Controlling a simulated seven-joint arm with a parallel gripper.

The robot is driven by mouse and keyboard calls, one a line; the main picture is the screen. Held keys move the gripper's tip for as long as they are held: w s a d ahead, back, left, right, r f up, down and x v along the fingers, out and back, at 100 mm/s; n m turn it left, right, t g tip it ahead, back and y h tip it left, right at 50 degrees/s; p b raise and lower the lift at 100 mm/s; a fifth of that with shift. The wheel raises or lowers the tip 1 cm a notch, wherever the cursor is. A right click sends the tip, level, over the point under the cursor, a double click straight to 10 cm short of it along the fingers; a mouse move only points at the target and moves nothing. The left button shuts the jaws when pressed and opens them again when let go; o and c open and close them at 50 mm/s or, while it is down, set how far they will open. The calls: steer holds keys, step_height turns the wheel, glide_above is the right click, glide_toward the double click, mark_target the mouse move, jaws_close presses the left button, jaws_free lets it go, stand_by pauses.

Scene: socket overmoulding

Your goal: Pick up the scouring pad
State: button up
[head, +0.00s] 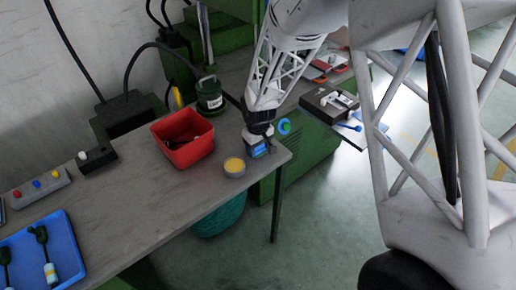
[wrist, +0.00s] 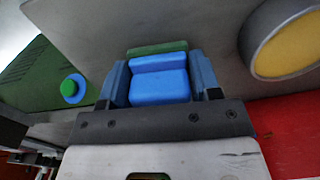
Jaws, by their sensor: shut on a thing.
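The scouring pad is a blue block with a green layer on its far side. It sits between the two fingers in the wrist view (wrist: 160,85). In the head view its blue face (head: 259,150) shows low at the end of my arm, near the table's right corner. My gripper (wrist: 160,78) is shut on the pad, with one finger against each side. In the head view my gripper (head: 257,141) partly hides the pad. I cannot tell whether the pad touches the table or is just above it.
A round grey tin with a yellow top (head: 234,167) stands close by at the table's front edge. A red bin (head: 183,152) stands to the left. A green machine with a blue-green round knob (head: 284,126) is just right. The table's (head: 150,210) middle front is clear.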

steer(key=shift+r, duration=0.6)
step_height(320, 180, up, 2)
steer(key=shift+r, duration=0.15)
steer(key=s+d, duration=0.3)
steer(key=s, duration=0.4)
steer(key=s+d+r, duration=0.1)
steer(key=s+d, duration=0.1)
steer(key=s, duration=0.6)
steer(key=shift+d, duration=0.4)
